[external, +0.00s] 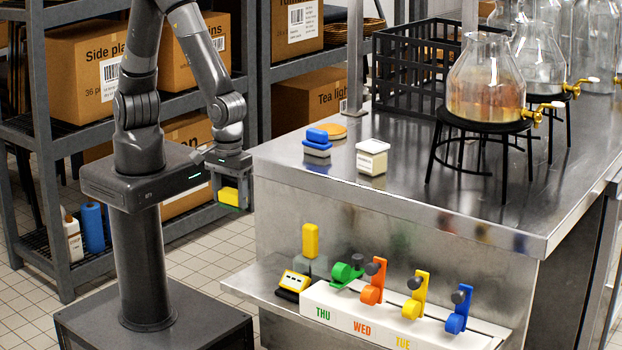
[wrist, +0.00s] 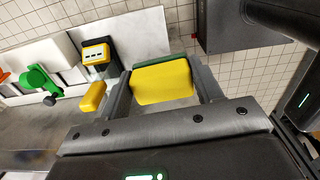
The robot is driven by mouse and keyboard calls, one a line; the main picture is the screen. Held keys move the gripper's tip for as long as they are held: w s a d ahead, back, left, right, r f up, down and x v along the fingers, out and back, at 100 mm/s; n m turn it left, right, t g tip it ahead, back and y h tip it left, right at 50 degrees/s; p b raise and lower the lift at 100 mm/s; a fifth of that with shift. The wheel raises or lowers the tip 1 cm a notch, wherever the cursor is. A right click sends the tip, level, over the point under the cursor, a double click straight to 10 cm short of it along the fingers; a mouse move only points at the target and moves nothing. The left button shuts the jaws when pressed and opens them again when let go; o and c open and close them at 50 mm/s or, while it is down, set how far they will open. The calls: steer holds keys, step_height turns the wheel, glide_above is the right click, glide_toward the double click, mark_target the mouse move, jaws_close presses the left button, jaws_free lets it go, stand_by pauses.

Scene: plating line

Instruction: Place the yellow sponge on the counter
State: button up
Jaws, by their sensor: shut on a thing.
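My gripper (external: 230,205) is shut on the yellow sponge (external: 229,196), which has a green layer on one side. The sponge also shows between the fingers in the wrist view (wrist: 161,83). The gripper holds it in the air, left of the steel counter (external: 330,195) and lower than its top. The counter top has bare room along its front left edge. In the wrist view, the gripper (wrist: 163,90) has a finger on each side of the sponge.
Glass dispensers (external: 486,80) on black stands are further right. A lower shelf holds a white rack (external: 390,322) with colored tools and a yellow-black device (external: 293,284).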

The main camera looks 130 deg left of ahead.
mark_target(232, 192)
step_height(232, 192, up, 24)
steer(key=w+a, duration=0.7)
steer(key=a, duration=0.6)
steer(key=w+a, duration=0.8)
steer(key=a, duration=0.5)
steer(key=shift+m, duration=0.4)
steer(key=a+f, duration=0.3)
steer(key=f, duration=0.1)
steer(key=a+f, duration=0.8)
steer(key=shift+w+a+f, duration=0.15)
steer(key=shift+w+f, duration=0.1)
steer(key=shift+a+f, duration=0.1)
steer(key=shift+a, duration=0.05)
steer(key=shift+f, duration=1.95)
